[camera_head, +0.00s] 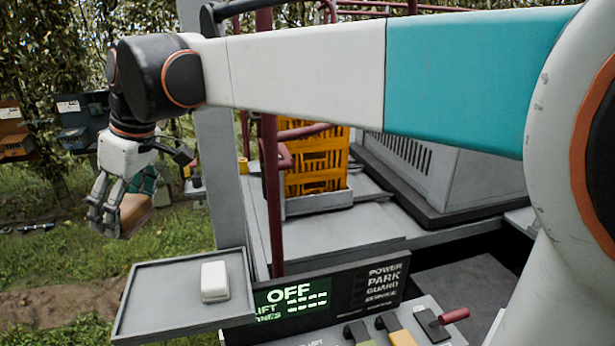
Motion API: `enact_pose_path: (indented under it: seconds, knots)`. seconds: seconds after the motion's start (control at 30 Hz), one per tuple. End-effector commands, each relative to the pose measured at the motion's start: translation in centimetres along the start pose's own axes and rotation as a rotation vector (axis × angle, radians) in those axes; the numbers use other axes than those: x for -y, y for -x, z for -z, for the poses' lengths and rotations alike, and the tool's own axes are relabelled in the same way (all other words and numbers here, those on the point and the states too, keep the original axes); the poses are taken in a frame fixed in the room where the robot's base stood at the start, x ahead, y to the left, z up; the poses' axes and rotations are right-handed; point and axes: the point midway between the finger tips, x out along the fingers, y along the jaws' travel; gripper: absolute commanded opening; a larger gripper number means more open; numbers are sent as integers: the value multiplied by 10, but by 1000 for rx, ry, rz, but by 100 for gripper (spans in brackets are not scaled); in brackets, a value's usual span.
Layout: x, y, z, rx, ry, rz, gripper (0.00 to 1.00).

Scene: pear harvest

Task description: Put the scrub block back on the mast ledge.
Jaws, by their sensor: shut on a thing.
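My gripper (108,208) hangs at the left, pointing down, with its fingers shut on a tan block (134,211), which I take to be the scrub block. The fingers hide part of the block, and a teal patch shows above it. The block is in the air, left of the grey mast (222,170). A grey shallow tray with a raised rim (150,318), seemingly the mast ledge, is below and to the right of the gripper. A white rounded block (214,282) rests on its right part; the left part is bare.
A control panel with a lit OFF display (291,298) and levers (398,330) adjoins the ledge's right side. Dark red rails (270,200) rise behind. Yellow crates (315,160) stand on the platform. Grass and trees lie left, with dark boxes (82,122) there.

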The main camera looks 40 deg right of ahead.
Motion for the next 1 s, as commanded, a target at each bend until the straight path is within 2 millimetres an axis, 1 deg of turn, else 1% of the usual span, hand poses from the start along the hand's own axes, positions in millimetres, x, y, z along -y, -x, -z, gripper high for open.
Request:
enact_pose_path:
  seconds: [0.07, 0.4, 0.53, 0.63, 0.7, 0.87, 1.0]
  knots:
    - [1, -13, -7, 0, 0, 0, 52]
    - [0, -89, -38, 0, -2, -1, 51]
    - [0, -115, -49, 0, -2, -1, 51]
    - [0, -130, -55, 0, -1, -1, 51]
    - [0, -136, -58, 0, -1, -1, 51]
    - [1, -146, -62, 0, -1, 0, 51]
    - [0, -164, -69, 0, -1, -1, 51]
